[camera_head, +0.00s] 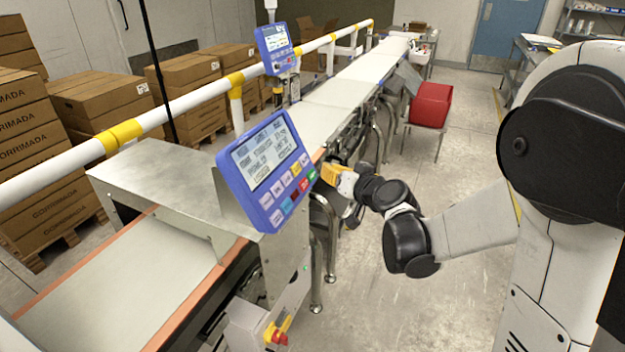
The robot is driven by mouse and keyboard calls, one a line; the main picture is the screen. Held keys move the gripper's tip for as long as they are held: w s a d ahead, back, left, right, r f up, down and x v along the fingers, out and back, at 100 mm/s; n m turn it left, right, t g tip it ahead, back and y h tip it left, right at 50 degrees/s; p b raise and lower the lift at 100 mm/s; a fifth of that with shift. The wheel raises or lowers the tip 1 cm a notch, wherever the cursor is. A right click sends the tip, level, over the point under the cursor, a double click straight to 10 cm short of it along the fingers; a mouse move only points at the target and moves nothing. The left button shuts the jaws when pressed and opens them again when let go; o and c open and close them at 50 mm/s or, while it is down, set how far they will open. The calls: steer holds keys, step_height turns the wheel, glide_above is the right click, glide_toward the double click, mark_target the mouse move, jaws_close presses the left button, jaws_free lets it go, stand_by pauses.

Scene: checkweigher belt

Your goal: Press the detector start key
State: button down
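The blue control panel (232,180) stands on the grey metal detector housing (155,175) over the belt. It has a lit screen with rows of coloured keys below it. The labels are too small to read, so I cannot confirm which key is start. My gripper (338,173), with a yellow part, is just right of the panel's right edge, close to the green key. I cannot tell whether it touches. Its fingertips are not clear.
A second blue panel (274,42) stands farther along the conveyor belt (345,88). A white and yellow rail (190,105) runs along the far side, with stacked cartons (100,105) behind. A red bin (431,104) stands at the right. A red stop button (280,338) is low in front.

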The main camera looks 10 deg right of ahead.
steer(key=shift+w+a+f, duration=0.3)
steer(key=shift+w+a, duration=0.05)
steer(key=shift+a, duration=0.2)
stand_by(1.1)
steer(key=shift+w+a+f+b, duration=0.2)
steer(key=shift+w+a+b, duration=0.1)
steer(key=shift+b, duration=0.15)
steer(key=shift+w+a+f, duration=0.15)
steer(key=shift+a+f, duration=0.05)
steer(key=shift+a, duration=0.1)
stand_by(0.6)
steer(key=shift+d+r, duration=0.1)
stand_by(0.3)
steer(key=shift+s+d+r, duration=0.3)
steer(key=shift+s+d, duration=0.15)
steer(key=shift+d, duration=0.05)
steer(key=shift+s+d+r+p, duration=0.3)
steer(key=shift+s+d+r, duration=0.15)
steer(key=shift+d, duration=0.15)
steer(key=shift+s+d+r+p, duration=0.3)
steer(key=shift+s+d, duration=0.1)
steer(key=shift+d, duration=0.25)
steer(key=shift+s+d+r+p, duration=0.3)
steer(key=shift+s+d+r, duration=0.15)
steer(key=shift+d, duration=0.15)
steer(key=shift+f, duration=0.1)
